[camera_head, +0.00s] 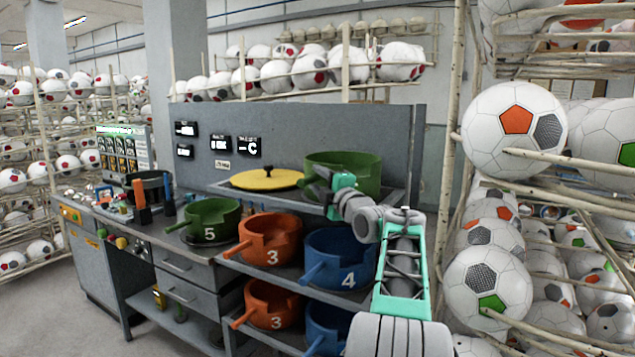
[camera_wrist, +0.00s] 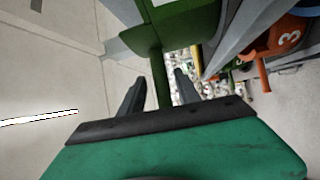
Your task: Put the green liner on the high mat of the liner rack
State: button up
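A large green liner (camera_head: 352,165) is at the right end of the rack's top shelf (camera_head: 315,208). My gripper hides part of its front, and I cannot tell whether its base touches a mat there. My gripper (camera_head: 319,181) is at the liner's front left, beside its handle. In the wrist view the green handle (camera_wrist: 159,78) lies between the two fingers (camera_wrist: 161,80), with a visible gap on each side, so the gripper looks open around it. The liner's green body also shows at the top of the wrist view (camera_wrist: 180,22).
A smaller green liner marked 5 (camera_head: 211,216) stands on the bench to the left. A yellow disc (camera_head: 267,179) lies left of the large liner. Orange (camera_head: 270,240) and blue (camera_head: 341,259) liners fill the shelves below. Ball racks (camera_head: 515,130) crowd the right.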

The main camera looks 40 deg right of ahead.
jog(key=shift+r, duration=0.1)
jog(key=shift+r, duration=0.1)
jog(key=b+v, duration=0.3)
jog(key=v, duration=0.8)
jog(key=w+a+f+m+g+y, duration=0.2)
jog(key=a+f+m+g, duration=0.2)
jog(key=a+f, duration=0.85)
jog(key=w+a+f+m+g+y, duration=0.2)
jog(key=a+f+m+g, duration=0.15)
jog(key=a+f, duration=0.85)
jog(key=s+a+f+m+g, duration=0.3)
jog(key=s+a+f, duration=0.5)
jog(key=s, duration=0.3)
jog(key=s+a+f+m+g, duration=0.4)
jog(key=s+a+f+g, duration=0.2)
jog(key=s+f, duration=0.3)
jog(key=shift+s+a+y, duration=0.3)
jog(key=shift+s+a, duration=0.6)
jog(key=shift+s, duration=0.15)
